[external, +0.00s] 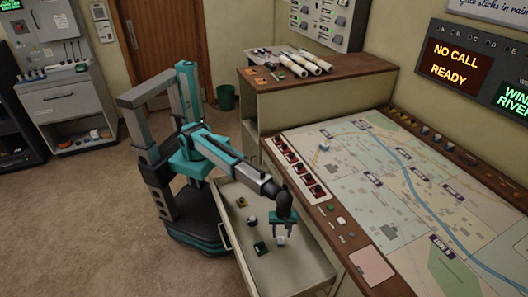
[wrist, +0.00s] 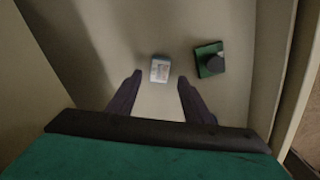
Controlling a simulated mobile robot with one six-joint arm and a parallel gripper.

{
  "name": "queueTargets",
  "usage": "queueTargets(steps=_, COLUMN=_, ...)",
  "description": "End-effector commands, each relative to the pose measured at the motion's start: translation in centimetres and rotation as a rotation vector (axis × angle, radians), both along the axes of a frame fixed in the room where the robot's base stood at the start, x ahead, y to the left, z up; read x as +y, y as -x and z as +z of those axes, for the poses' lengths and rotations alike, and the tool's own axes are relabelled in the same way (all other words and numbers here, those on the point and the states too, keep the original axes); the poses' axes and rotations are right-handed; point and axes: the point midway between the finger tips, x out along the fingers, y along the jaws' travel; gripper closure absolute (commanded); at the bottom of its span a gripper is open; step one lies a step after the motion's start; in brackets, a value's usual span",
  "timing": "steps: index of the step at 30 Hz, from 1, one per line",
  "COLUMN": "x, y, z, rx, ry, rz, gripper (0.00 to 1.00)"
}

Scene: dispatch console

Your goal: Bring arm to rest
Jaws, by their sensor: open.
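My arm reaches out over an open drawer (external: 285,266) at the side of the map console. My gripper (external: 282,236) points down into the drawer. In the wrist view the two dark fingers (wrist: 158,88) stand apart with nothing between them. A small white block with a printed label (wrist: 160,69) lies on the drawer floor just beyond the fingertips; it also shows under my gripper in the external view (external: 281,241).
The drawer walls stand close around my gripper. The map table (external: 400,190) is at the right, with red-marked switches (external: 295,168) along its edge. Open floor (external: 90,220) lies at the left.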

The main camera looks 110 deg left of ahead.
Motion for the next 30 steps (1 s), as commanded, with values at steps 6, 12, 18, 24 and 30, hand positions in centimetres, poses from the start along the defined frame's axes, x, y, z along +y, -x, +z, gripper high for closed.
queueTargets(steps=6, x=0.0, y=0.0, z=-2.6, rx=0.001, ry=-0.001, rz=0.0, gripper=0.54)
queueTargets(steps=12, x=0.0, y=0.0, z=-4.2, rx=0.0, ry=0.0, rz=0.0, gripper=0.54)
queueTargets(steps=18, x=0.0, y=0.0, z=-4.7, rx=0.0, ry=0.0, rz=0.0, gripper=0.54)
queueTargets(steps=24, x=0.0, y=0.0, z=-4.7, rx=-0.001, ry=0.001, rz=0.0, gripper=0.54)
queueTargets(steps=30, x=0.0, y=0.0, z=-4.6, rx=-0.001, ry=0.001, rz=0.0, gripper=0.54)
